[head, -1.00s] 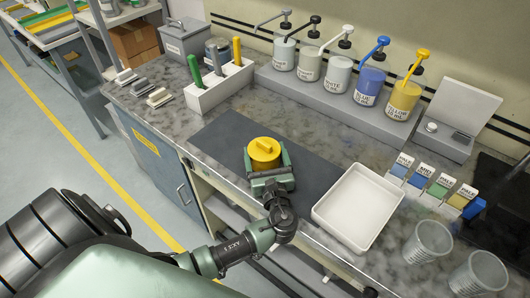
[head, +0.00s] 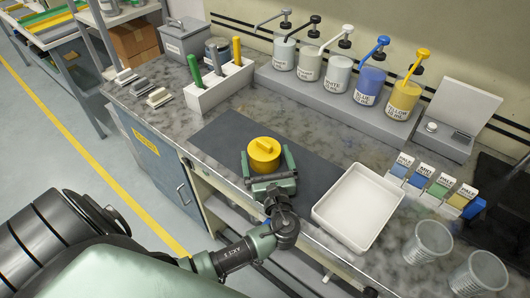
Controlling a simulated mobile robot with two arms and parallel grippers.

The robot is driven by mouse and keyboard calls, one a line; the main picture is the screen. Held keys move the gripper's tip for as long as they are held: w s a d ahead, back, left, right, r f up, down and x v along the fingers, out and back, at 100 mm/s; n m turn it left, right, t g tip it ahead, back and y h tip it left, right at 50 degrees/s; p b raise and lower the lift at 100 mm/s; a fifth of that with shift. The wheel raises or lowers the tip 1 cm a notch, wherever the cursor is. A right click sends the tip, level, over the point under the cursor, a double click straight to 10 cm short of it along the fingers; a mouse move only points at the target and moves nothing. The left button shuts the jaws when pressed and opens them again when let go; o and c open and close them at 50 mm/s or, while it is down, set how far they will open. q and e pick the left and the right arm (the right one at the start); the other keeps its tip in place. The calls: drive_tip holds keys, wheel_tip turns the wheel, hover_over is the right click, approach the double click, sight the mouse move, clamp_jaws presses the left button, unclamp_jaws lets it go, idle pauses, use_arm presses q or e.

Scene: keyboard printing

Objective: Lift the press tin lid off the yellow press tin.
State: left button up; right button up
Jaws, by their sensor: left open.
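The yellow press tin (head: 264,163) stands on the dark mat near the bench's front edge. Its yellow lid (head: 265,147) sits on top, with a raised bar-shaped grip across it. My left gripper (head: 268,169) is open at the tin's near side, with one finger to the left of the tin and one to the right. I cannot tell whether the fingers touch the tin. My right gripper is not in view.
The dark mat (head: 228,127) has free room around the tin. A white tray (head: 358,207) lies to the right, and clear cups (head: 428,241) stand beyond it. A white holder with colored-handled tools (head: 219,88) stands behind left. Several pump bottles (head: 368,84) line the back.

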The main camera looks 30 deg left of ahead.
use_arm(q)
drive_tip(key=v, duration=1)
drive_tip(key=shift+s+d, duration=0.2)
